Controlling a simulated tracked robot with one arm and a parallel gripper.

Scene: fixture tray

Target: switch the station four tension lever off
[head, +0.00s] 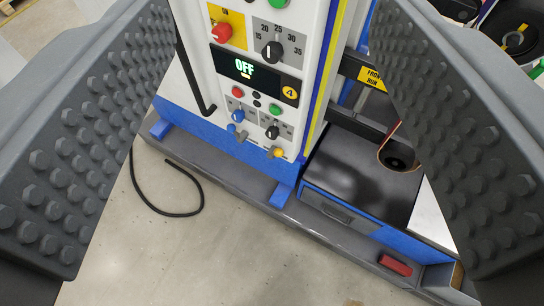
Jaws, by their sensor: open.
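A white control panel (222,92) stands upright at the upper middle, tilted in the picture.
The panel also bears a red knob (222,31), a black dial (272,51), small red and green buttons and two small knobs above the levers. A black box (362,172) stands right of the panel. A black cable (175,213) lies on the open grey floor.

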